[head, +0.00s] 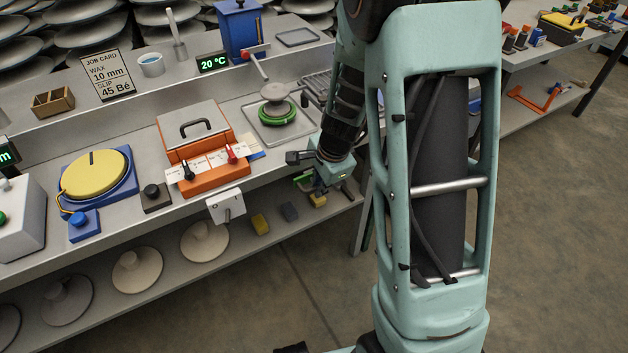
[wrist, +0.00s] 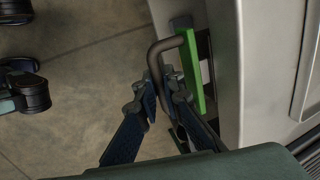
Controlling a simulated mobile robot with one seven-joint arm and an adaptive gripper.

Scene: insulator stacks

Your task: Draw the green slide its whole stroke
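The green slide (wrist: 192,68) shows in the wrist view as a straight green bar along the bench's front face. A dark grey bent handle (wrist: 184,42) stands out beside it and curves down between my fingertips. My gripper (wrist: 160,86) has its two fingers closed in on the handle's end, one on each side, with no clear gap. In the head view, my gripper is at the bench's front edge, and a small bit of the green slide (head: 303,178) shows beside it. My gripper and wrist hide most of the slide there.
An orange box (head: 205,150) with a handle and small levers stands on the bench left of my gripper. A white switch box (head: 226,206) hangs on the front edge. A tray with a green-based round part (head: 277,120) is behind. The floor in front is clear.

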